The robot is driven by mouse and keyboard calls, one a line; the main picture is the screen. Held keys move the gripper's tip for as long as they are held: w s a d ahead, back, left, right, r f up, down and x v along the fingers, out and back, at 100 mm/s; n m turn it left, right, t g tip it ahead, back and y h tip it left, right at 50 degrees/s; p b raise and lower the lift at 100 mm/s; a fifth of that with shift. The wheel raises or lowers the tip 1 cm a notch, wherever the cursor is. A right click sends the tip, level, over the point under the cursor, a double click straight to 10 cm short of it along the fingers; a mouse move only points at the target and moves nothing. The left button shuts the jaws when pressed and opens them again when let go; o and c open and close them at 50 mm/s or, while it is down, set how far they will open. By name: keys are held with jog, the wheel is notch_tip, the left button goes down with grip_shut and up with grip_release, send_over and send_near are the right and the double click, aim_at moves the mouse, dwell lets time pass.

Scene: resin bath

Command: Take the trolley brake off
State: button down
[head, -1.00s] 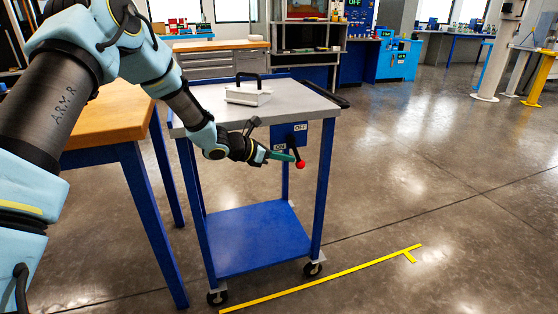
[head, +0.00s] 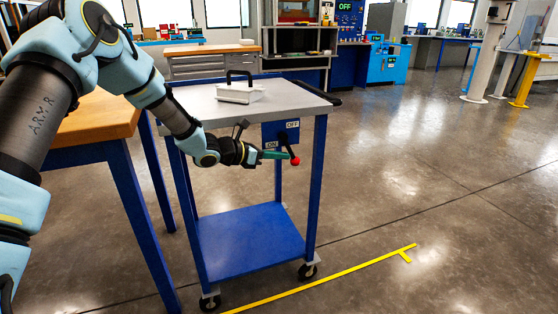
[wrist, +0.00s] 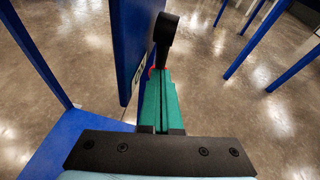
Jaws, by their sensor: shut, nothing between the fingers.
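The trolley (head: 250,240) has a blue frame and a grey top. A black brake lever (head: 290,150) with a red knob (head: 296,161) points down and slightly right from the panel. My gripper (head: 286,155) is shut and empty, its green fingertips beside the lever near the knob. In the wrist view, the black lever (wrist: 165,32) stands just beyond the fingertips (wrist: 160,75), and the red knob is mostly hidden behind them. Contact is unclear.
A white box with a black handle (head: 240,93) sits on the trolley top. A wooden-topped bench (head: 95,125) stands close on the left. A yellow floor line (head: 330,280) runs in front of the trolley. Open floor lies to the right.

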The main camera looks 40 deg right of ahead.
aim_at(294, 156)
jog(key=d+h+b, duration=0.1)
jog(key=h+b, duration=0.2)
jog(key=s+d+n+g+h+b, duration=0.1)
jog(key=h+b, duration=0.2)
jog(key=d+h+b, duration=0.2)
jog(key=b, duration=0.1)
jog(key=shift+s+r+n+g+h+b, duration=0.2)
jog(key=shift+s+n+g+h+b, duration=0.1)
jog(key=shift+h+b, duration=0.1)
jog(key=shift+s+d+r+n+h+b, duration=0.15)
jog(key=shift+d+r+h+b, duration=0.15)
jog(key=shift+h, duration=0.3)
jog(key=shift+d+r+n+h+b, duration=0.15)
jog(key=shift+h+b, duration=0.2)
jog(key=shift+h, duration=0.25)
jog(key=shift+s+d+r+n+h+b, duration=0.2)
jog(key=shift+r+n+h+b, duration=0.3)
jog(key=shift+h, duration=0.4)
jog(key=shift+d, duration=0.1)
